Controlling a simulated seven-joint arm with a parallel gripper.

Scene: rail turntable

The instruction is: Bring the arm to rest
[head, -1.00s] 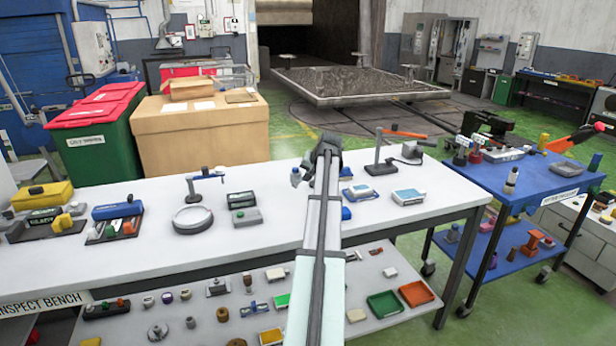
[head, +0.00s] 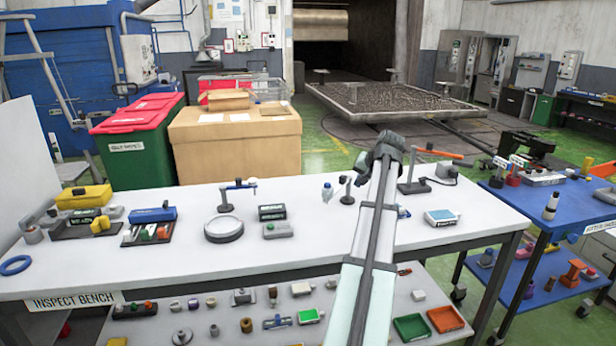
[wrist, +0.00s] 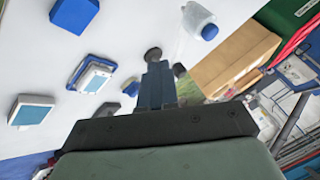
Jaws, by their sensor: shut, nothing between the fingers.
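My arm reaches up from the bottom of the head view over the white inspect bench (head: 150,282), and its far end is above the right half of the bench top. In the wrist view my gripper (wrist: 158,68) is shut, its fingers together with nothing between them. A small dark round item (wrist: 153,53) shows just past the fingertips; I cannot tell whether they touch it. The head view does not show the fingers clearly.
A boxed blue-and-white item (head: 441,218) and a stand with an orange arm (head: 415,186) are right of my arm. A magnifier stand (head: 226,200) and a blue-handled tool set (head: 152,214) are to the left. A blue cart (head: 525,205) stands at the right.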

